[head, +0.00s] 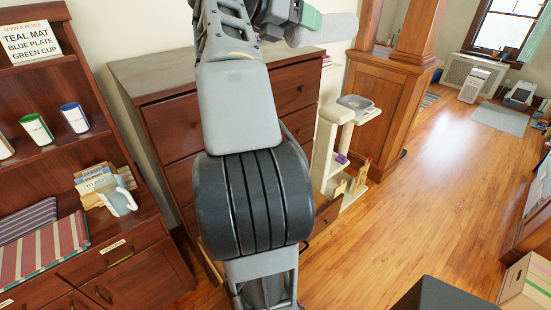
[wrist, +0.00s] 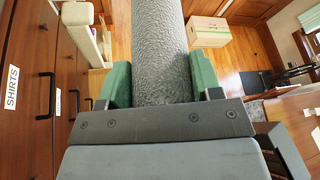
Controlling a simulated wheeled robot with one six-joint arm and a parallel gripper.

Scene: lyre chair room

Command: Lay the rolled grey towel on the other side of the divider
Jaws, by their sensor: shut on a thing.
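The rolled grey towel (head: 325,30) is a thick, textured roll held up high at the top of the head view, in front of the dresser's right end. In the wrist view the towel (wrist: 160,45) runs upward from between two green fingers. My gripper (wrist: 160,80) is shut on it, a finger on each side. In the head view my gripper (head: 308,18) is partly hidden by my arm. A low drawer (head: 327,214) of the dresser appears pulled out. My arm hides much of it, and I cannot make out a divider.
The brown dresser (head: 175,105) stands behind my arm; one drawer face reads SHIRTS (wrist: 12,87). A cream cat tree (head: 327,145) stands at its right. A shelf unit (head: 60,165) is at left, and a box (head: 527,282) lower right. Open wood floor (head: 430,170) lies at right.

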